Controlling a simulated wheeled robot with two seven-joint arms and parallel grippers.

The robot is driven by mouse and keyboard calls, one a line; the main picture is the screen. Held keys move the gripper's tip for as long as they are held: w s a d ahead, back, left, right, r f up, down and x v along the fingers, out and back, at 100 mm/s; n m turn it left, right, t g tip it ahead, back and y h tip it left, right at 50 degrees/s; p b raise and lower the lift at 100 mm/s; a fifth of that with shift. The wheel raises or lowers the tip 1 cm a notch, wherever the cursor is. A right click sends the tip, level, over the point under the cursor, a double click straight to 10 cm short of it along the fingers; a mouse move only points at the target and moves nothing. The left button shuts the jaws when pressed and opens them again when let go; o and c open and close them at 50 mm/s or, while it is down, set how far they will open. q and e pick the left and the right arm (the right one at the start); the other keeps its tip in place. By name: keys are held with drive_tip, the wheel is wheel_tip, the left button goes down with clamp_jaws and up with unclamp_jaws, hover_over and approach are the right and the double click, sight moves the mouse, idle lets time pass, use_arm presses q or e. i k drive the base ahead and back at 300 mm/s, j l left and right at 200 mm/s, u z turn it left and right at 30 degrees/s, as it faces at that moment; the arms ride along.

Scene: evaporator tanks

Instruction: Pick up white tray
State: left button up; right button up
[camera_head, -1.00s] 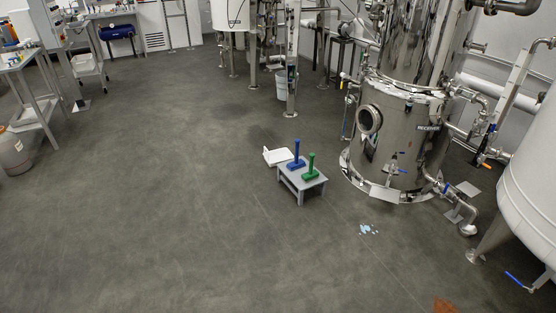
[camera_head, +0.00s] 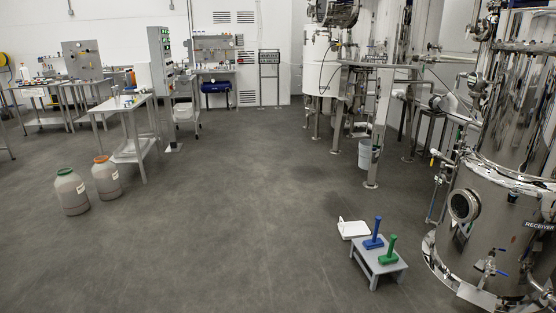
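A small white tray (camera_head: 353,230) with a raised upright part at its left end is in the head view, right of the middle. It is just behind a low grey stool (camera_head: 379,264), which hides part of its near side; I cannot tell whether they touch. A blue upright-handled object (camera_head: 375,236) and a green one (camera_head: 389,252) stand on the stool. Neither of my grippers shows in the head view.
A steel receiver tank (camera_head: 495,225) stands close on the right. A bucket (camera_head: 365,153) is by the tank legs behind. Two jugs (camera_head: 71,192) (camera_head: 106,177) and worktables (camera_head: 125,104) are at the left. The middle floor is clear.

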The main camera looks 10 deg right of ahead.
sight(350, 231)
drive_tip(key=i, duration=2.2)
drive_tip(key=i+z, duration=0.1)
drive_tip(key=i, duration=0.5)
drive_tip(key=i+z, duration=0.15)
drive_tip(key=i, duration=0.45)
drive_tip(key=i+j+z, duration=0.1)
drive_tip(key=i, duration=0.45)
drive_tip(key=i+j+z, duration=0.15)
drive_tip(key=i, duration=0.45)
drive_tip(key=i+z, duration=0.45)
drive_tip(key=i+j+z, duration=0.1)
drive_tip(key=i+z, duration=0.35)
drive_tip(key=i, duration=0.2)
drive_tip(key=i+j+z, duration=0.3)
drive_tip(key=i+z, duration=0.2)
